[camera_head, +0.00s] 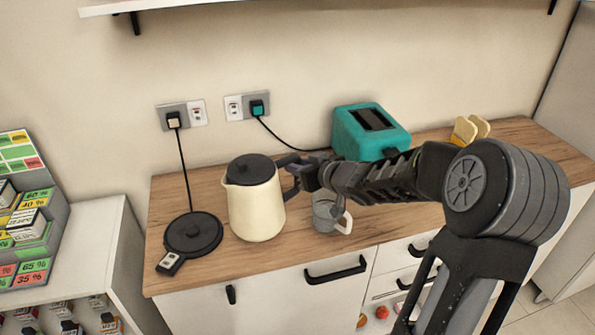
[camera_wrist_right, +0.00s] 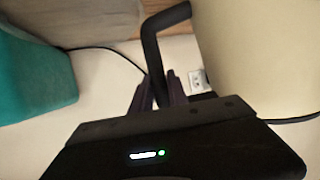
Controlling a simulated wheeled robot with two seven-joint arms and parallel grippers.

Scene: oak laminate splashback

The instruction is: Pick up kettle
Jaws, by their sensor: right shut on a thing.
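The cream kettle (camera_head: 256,208) with a black lid is upright, just right of its round black base (camera_head: 193,234). I cannot tell whether its bottom touches the counter. My right gripper (camera_head: 300,172) reaches in from the right and is shut on the kettle's black handle. In the right wrist view the kettle's cream body (camera_wrist_right: 262,55) fills the upper right. There the fingers of my right gripper (camera_wrist_right: 160,92) close around the black handle (camera_wrist_right: 150,50). My left gripper is out of view.
A grey mug (camera_head: 324,215) stands on the wooden counter (camera_head: 385,222) below my right arm. A teal toaster (camera_head: 365,135) stands behind, with bread slices (camera_head: 468,130) to its right. Wall sockets (camera_head: 183,116) with cords are behind. A product shelf (camera_head: 30,225) is at left.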

